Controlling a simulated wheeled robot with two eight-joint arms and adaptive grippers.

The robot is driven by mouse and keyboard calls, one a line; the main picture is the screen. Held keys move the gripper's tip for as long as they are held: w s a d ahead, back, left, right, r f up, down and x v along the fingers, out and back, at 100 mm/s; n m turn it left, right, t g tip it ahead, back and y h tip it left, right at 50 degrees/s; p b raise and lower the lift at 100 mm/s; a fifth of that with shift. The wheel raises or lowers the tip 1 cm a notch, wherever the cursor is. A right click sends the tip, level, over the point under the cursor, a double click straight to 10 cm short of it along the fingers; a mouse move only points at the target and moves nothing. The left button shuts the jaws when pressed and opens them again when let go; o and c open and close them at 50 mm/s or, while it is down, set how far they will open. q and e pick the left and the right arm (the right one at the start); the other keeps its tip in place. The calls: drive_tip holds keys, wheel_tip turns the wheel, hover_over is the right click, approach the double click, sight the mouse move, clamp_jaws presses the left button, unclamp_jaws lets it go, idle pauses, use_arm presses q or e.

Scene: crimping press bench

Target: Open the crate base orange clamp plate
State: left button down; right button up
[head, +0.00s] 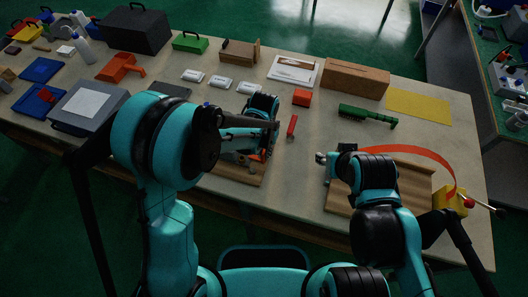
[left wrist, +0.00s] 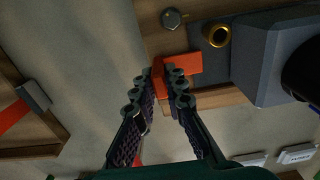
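The orange clamp plate (left wrist: 188,64) lies across the wooden base (left wrist: 215,98) in the left wrist view, beside a grey block. My left gripper (left wrist: 160,76) points at it. An orange part of the plate stands between the fingertips and fills most of their narrow gap; whether both fingers press on it I cannot tell. In the head view my left gripper (head: 262,142) is over the wooden base (head: 240,172), and my own arm hides much of the plate. My right arm is over the right-hand wooden board (head: 412,190); its fingers are too small and covered to read.
The dark grey block (left wrist: 262,55), a brass ring (left wrist: 217,35) and a bolt (left wrist: 171,18) are close to the plate. A curved orange strip (head: 425,157) arches beside my right arm. A green brush (head: 366,115) and red block (head: 301,97) lie behind. Table is bare around (head: 325,125).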

use_arm(q)
drive_tip(key=shift+s+d, duration=0.25)
drive_tip(key=shift+d, duration=0.55)
drive_tip(key=shift+s+d, duration=0.25)
drive_tip(key=shift+d, duration=0.55)
drive_tip(key=c, duration=1.6)
unclamp_jaws()
drive_tip(key=shift+o, duration=0.2)
wheel_tip(320, 180, up, 12)
drive_tip(key=s+a+r+n+t, duration=0.1)
drive_tip(key=s+a, duration=0.4)
drive_tip(key=a, duration=0.5)
drive_tip(key=s+a+r+n+t, duration=0.2)
drive_tip(key=s+a+r+t, duration=0.2)
drive_tip(key=a, duration=0.7)
drive_tip(key=shift+s+a+r+n+t, duration=0.2)
drive_tip(key=shift+s+n+t, duration=0.1)
drive_tip(key=shift+s+t, duration=0.8)
